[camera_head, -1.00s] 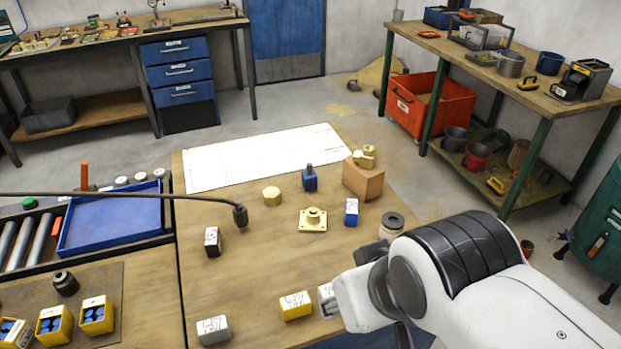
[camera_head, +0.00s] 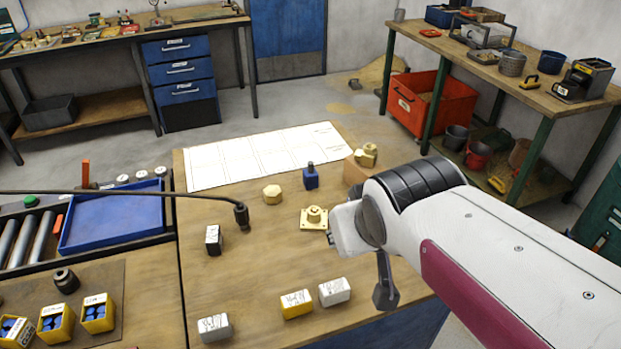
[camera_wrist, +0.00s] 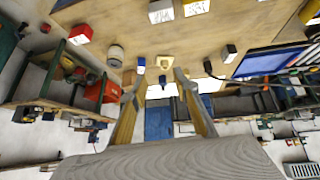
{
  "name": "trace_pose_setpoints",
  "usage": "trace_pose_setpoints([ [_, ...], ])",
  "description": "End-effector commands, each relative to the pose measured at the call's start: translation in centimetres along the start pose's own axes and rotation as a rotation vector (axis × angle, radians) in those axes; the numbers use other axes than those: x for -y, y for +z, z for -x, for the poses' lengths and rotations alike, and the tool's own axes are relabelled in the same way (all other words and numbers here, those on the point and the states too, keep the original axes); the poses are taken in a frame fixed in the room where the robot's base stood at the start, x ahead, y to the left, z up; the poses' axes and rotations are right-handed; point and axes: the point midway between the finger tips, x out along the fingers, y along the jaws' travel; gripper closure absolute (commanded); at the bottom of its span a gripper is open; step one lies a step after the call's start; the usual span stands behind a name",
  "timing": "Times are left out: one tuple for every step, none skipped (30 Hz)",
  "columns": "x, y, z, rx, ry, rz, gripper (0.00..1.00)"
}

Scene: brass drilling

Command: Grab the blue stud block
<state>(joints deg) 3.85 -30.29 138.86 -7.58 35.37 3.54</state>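The blue stud block (camera_head: 311,179), a small blue block with a dark stud on top, stands upright on the wooden table near the white sheet. It also shows in the wrist view (camera_wrist: 163,80), small, between the fingers in the picture but well beyond them. My gripper (camera_wrist: 157,80) is open and empty, its two fingers spread apart. In the head view my arm hides most of the gripper. A blue block with a white label (camera_wrist: 141,66) shows beside the stud block in the wrist view; my arm covers it in the head view.
A yellow flanged piece (camera_head: 314,218), a yellow hex piece (camera_head: 272,194) and a black-and-white block (camera_head: 213,240) stand near the stud block. A wooden block (camera_head: 355,171) bears a brass part (camera_head: 367,154). White blocks (camera_head: 334,292) and a yellow one (camera_head: 296,304) stand in front.

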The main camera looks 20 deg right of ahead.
Motion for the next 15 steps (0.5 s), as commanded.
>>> trace_pose_setpoints([
  [-0.5,-1.0,-0.8,-0.012,0.011,-0.002,0.70],
  [-0.7,-1.6,-1.2,-0.021,0.018,0.000,0.70],
  [-1.0,-2.4,-1.7,-0.034,0.025,0.001,0.70],
  [-1.2,-3.0,-2.1,-0.046,0.031,0.002,0.70],
  [-1.5,-3.6,-2.5,-0.055,0.037,0.004,0.70],
  [-1.8,-4.4,-3.1,-0.069,0.043,0.004,0.70],
  [-2.0,-5.0,-3.5,-0.078,0.047,0.006,0.70],
  [-2.2,-5.6,-3.9,-0.089,0.051,0.008,0.70],
  [-2.5,-6.3,-4.4,-0.103,0.056,0.011,0.70],
  [-2.7,-6.9,-4.9,-0.112,0.060,0.013,0.70],
  [-3.0,-7.4,-5.3,-0.122,0.064,0.015,0.70],
  [-3.2,-8.1,-5.9,-0.135,0.067,0.017,0.70],
  [-3.4,-8.7,-6.3,-0.145,0.069,0.019,0.70],
  [-3.6,-9.2,-6.8,-0.154,0.071,0.022,0.70],
  [-3.8,-9.8,-7.4,-0.167,0.073,0.025,0.70],
])
